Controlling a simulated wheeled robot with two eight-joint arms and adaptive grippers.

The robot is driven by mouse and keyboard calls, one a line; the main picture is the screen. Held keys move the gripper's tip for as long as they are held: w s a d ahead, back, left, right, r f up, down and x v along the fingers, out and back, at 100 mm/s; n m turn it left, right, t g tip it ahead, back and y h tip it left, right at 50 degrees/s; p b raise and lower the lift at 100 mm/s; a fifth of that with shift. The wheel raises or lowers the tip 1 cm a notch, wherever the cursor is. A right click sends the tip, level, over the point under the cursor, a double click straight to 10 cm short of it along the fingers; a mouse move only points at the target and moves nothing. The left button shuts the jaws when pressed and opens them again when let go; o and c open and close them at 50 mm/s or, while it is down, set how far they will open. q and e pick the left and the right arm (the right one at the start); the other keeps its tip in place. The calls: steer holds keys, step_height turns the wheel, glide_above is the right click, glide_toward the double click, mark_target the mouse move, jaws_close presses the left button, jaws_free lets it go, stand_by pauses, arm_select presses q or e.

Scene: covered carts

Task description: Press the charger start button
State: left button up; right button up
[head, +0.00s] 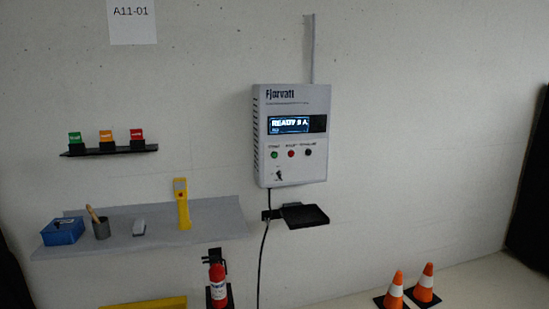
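The charger (291,175) is a pale wall box marked "Fjorvatt", with a lit display (289,124) that reads "READY" and more characters I cannot make out surely. Below the display is a row of three round buttons: a green button (274,155) at left, a red button (291,154) in the middle and a dark button (308,152) at right. Their small labels are too blurred to read. A small switch or key (279,176) sits lower on the front. Nothing covers the buttons. Neither of my grippers is in view.
A small black tray (310,222) juts out under the charger, with a cable (262,265) hanging beside it. A grey shelf (110,244) at left bears a blue box, a cup and a yellow tool. A fire extinguisher (218,287) and traffic cones (425,284) stand low.

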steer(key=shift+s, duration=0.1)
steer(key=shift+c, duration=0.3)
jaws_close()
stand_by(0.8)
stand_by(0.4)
